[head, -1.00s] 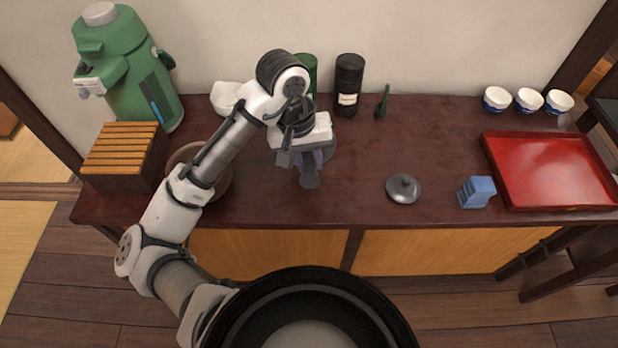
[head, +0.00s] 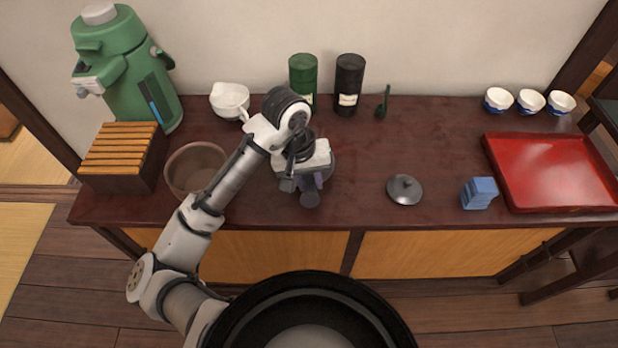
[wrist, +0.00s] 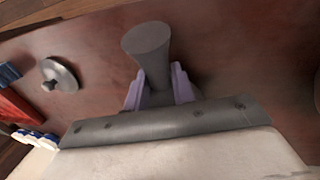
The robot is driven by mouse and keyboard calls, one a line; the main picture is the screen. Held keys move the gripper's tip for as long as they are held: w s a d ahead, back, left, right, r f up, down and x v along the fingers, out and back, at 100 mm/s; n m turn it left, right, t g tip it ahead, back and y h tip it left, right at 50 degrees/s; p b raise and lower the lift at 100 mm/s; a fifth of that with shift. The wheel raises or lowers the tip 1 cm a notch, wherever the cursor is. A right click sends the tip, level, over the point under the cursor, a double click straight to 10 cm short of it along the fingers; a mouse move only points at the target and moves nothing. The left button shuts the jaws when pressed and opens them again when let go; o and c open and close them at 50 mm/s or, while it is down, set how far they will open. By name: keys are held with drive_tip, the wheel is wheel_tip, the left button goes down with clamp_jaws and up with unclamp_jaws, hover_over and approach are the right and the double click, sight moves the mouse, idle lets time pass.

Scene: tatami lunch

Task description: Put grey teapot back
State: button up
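The grey teapot (head: 326,167) is at the middle of the dark counter, mostly hidden under my gripper in the head view. Its side handle (head: 310,197) points toward the counter's front edge. In the wrist view the flared grey handle (wrist: 150,50) stands between the two purple fingers of my gripper (wrist: 158,85), which press against both its sides. My gripper is shut on the handle. I cannot tell whether the pot touches the counter. A round grey lid (head: 404,189) lies on the counter to the right; it also shows in the wrist view (wrist: 60,75).
A brown bowl (head: 183,175) and a wooden slatted box (head: 123,172) are left. Behind stand a white pouring pot (head: 230,100), green canister (head: 302,75) and black canister (head: 348,85). A blue block (head: 478,193) and red tray (head: 550,170) are right. Counter right of centre is mostly clear.

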drive_tip(key=o, duration=0.4)
wheel_tip(320, 180, up, 12)
drive_tip(key=a+p, duration=0.1)
drive_tip(key=a, duration=0.1)
drive_tip(key=shift+a, duration=0.15)
drive_tip(key=shift+r, duration=0.1)
